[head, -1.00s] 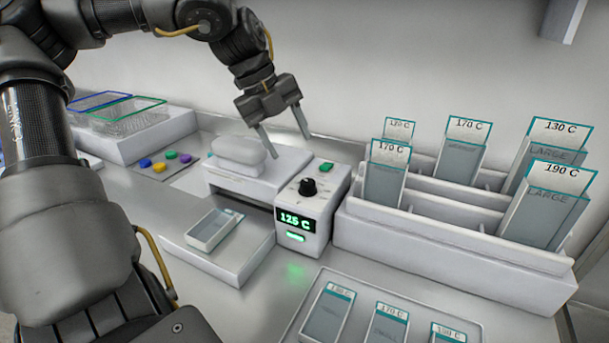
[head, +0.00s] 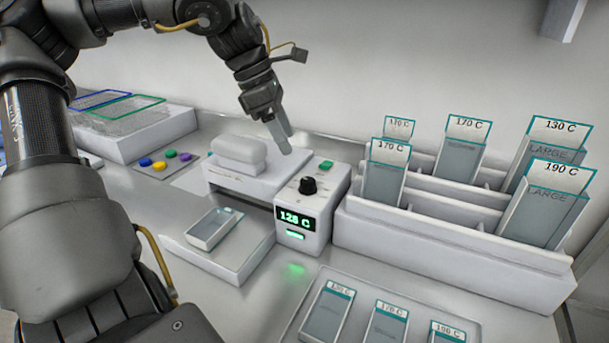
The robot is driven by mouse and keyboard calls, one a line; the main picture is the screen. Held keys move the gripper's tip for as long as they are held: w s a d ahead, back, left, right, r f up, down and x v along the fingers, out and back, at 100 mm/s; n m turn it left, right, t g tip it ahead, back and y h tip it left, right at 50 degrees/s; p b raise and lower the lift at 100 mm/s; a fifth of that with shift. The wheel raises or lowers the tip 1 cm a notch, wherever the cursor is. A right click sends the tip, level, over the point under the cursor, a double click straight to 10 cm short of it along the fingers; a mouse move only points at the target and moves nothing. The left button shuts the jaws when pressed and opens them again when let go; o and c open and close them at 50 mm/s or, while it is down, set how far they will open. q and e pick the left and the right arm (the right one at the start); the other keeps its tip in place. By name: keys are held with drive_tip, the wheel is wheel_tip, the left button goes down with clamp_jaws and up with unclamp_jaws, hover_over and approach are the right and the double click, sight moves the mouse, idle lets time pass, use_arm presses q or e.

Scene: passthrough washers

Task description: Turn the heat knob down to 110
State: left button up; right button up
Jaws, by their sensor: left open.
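The heat knob (head: 308,186) is a small black dial on top of the white control box (head: 318,206). The green display (head: 295,218) on the box's front reads about 125 C; its last digit is slightly blurred. My left gripper (head: 281,140) hangs above and a little left of the knob, fingers pointing down. It is seen nearly edge-on, open and empty, and apart from the knob. My right gripper is not in view.
A green button (head: 326,165) sits behind the knob. A white rack (head: 450,226) with labelled sleeves stands close on the right. A rounded white block (head: 239,152) and a small tray (head: 214,228) are to the left. A tray of labelled cards (head: 420,309) lies in front.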

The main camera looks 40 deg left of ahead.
sight(306, 180)
use_arm(q)
drive_tip(key=x, duration=0.9)
drive_tip(key=shift+w+d+f, duration=0.1)
drive_tip(key=shift+f, duration=0.2)
drive_tip(key=shift+w+d+f, duration=0.15)
drive_tip(key=shift+f, duration=0.4)
drive_tip(key=c, duration=1)
drive_tip(key=shift+f+n+b, duration=0.15)
drive_tip(key=shift+n+b, duration=0.65)
drive_tip(key=shift+b, duration=0.15)
drive_tip(key=shift+n+t+y+b, duration=0.4)
drive_tip(key=shift+n+b, duration=0.15)
drive_tip(key=shift+n, duration=0.15)
drive_tip(key=shift+d+n+t+y+b, duration=0.1)
drive_tip(key=shift+n+t+y+b, duration=0.3)
drive_tip(key=shift+n+b, duration=0.7)
drive_tip(key=shift+n, duration=0.4)
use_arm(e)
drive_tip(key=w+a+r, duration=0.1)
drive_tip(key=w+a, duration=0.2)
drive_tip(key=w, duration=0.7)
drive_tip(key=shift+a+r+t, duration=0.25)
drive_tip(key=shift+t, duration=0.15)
